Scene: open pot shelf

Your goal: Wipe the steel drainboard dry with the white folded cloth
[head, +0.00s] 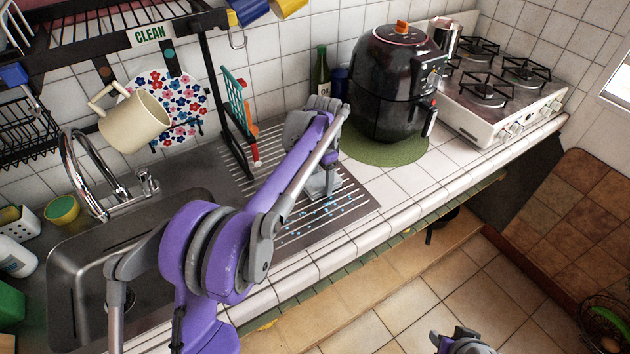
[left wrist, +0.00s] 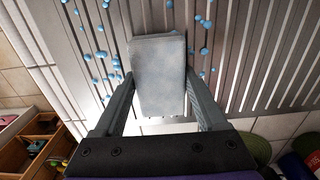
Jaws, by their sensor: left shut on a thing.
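The steel drainboard (head: 352,207) is a ridged metal plate right of the sink; it fills much of the left wrist view (left wrist: 262,60). Blue water drops lie on it, on both sides of the cloth in the left wrist view (left wrist: 101,54). My left gripper (head: 322,186) is over the drainboard, shut on the folded cloth (left wrist: 158,80), which looks pale grey-white. The cloth also shows low at the drainboard in the head view (head: 328,188); whether it touches is unclear. Part of my right gripper (head: 458,340) shows at the bottom edge, its fingers unclear.
A black air fryer (head: 390,85) on a green mat (head: 378,152) stands right of the drainboard. The stove (head: 495,95) is beyond it. The sink (head: 75,250) and tap (head: 85,165) are left. A rack with a hanging cream mug (head: 135,122) stands behind.

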